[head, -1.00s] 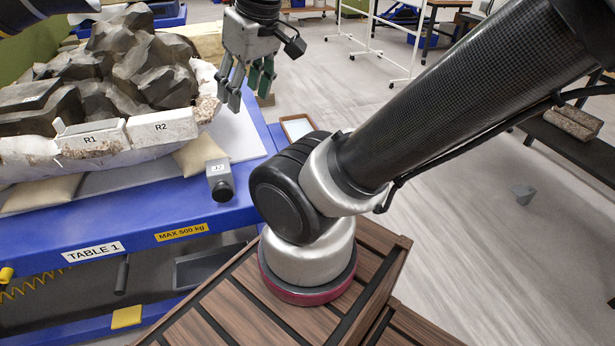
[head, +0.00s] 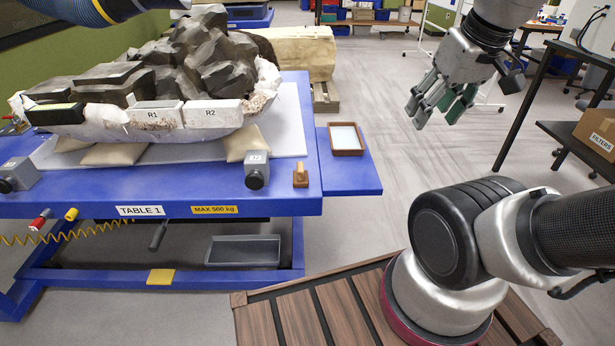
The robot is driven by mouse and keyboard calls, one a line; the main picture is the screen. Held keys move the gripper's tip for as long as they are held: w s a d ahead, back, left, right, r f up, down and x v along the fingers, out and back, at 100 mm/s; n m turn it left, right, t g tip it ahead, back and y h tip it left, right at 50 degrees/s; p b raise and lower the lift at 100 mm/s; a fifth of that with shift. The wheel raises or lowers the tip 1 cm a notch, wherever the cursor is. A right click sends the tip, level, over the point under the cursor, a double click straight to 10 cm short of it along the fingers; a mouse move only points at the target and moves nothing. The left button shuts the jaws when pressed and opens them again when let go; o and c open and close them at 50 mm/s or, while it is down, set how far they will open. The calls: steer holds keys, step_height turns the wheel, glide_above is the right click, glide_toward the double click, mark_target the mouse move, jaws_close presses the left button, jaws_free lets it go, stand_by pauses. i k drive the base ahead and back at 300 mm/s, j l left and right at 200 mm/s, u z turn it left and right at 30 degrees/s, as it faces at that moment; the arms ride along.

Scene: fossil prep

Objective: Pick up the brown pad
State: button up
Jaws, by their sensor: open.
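A small brown pad with an upright knob-like handle (head: 300,176) sits on the blue table (head: 352,178) near its front right corner. It stands just right of a grey block marked 12 (head: 257,172), apart from it. My gripper (head: 436,112) is in the air to the right of the table, fingers pointing down and spread open. Nothing is between the fingers. It is well apart from the brown pad.
A wood-rimmed tray (head: 346,151) lies on the table's right extension. A large dark fossil rock (head: 215,62) in a white jacket rests on beige cushions (head: 113,154). Blocks R1 (head: 155,115) and R2 (head: 212,113) edge it.

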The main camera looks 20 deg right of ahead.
mark_target(300, 176)
steer(key=i+l, duration=0.15)
steer(key=l, duration=0.2)
steer(key=i+l+u, duration=0.1)
steer(key=l, duration=0.25)
steer(key=i+l, duration=0.2)
steer(key=l, duration=0.15)
steer(key=i+l, duration=0.15)
steer(key=l, duration=0.2)
steer(key=i+l+u, duration=0.1)
steer(key=l, duration=0.25)
steer(key=i+l, duration=0.2)
steer(key=l, duration=0.2)
steer(key=j+u, duration=0.05)
